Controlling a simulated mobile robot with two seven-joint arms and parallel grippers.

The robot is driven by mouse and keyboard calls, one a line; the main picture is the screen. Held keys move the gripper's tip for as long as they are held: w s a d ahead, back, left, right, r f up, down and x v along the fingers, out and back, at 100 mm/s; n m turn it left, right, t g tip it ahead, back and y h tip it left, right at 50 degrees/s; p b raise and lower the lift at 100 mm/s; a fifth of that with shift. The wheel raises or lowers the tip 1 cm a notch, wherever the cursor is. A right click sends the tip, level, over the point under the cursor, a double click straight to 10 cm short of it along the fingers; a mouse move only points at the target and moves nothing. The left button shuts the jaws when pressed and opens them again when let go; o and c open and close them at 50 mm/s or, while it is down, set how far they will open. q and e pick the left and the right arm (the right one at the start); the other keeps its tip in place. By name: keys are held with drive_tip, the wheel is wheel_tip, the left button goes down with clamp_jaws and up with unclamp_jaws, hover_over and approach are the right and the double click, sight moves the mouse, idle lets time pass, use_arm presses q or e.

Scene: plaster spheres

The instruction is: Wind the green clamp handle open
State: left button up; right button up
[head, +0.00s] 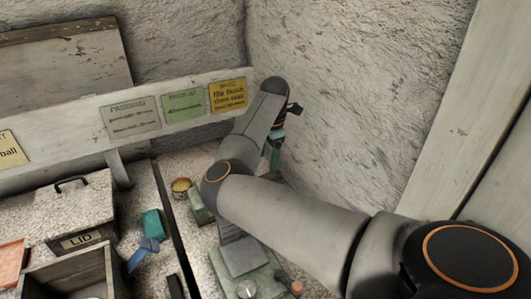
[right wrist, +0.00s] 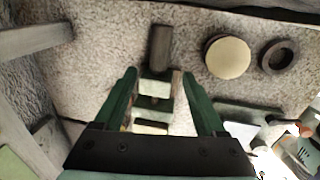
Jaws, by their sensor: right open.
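My right arm reaches across the head view, and its gripper (head: 272,150) points down by the back wall, partly hidden by my own wrist. In the right wrist view the same gripper (right wrist: 159,76) is open, with its two green fingers apart. Between and beyond the fingers show a dark cylinder (right wrist: 159,46) and a green and pale banded piece (right wrist: 153,103); I cannot tell whether this is the clamp handle or whether a finger touches it. A green-based device (head: 262,280) with a grey plate stands at the bottom of the head view, partly behind my arm. My left gripper is out of view.
A lidded box (head: 75,205) and an open wooden box (head: 75,275) stand at the left. A teal block (head: 152,223) lies beside them. A cream disc (right wrist: 228,57) and a dark ring (right wrist: 279,56) lie right of the fingers. Rough walls close off the back and right.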

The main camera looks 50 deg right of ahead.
drive_tip(key=f, duration=0.5)
drive_tip(key=w+f, duration=0.1)
drive_tip(key=f, duration=0.2)
drive_tip(key=shift+w+d+f+p, duration=0.1)
drive_tip(key=shift+d+f+p, duration=0.15)
drive_tip(key=shift+p, duration=0.15)
clamp_jaws()
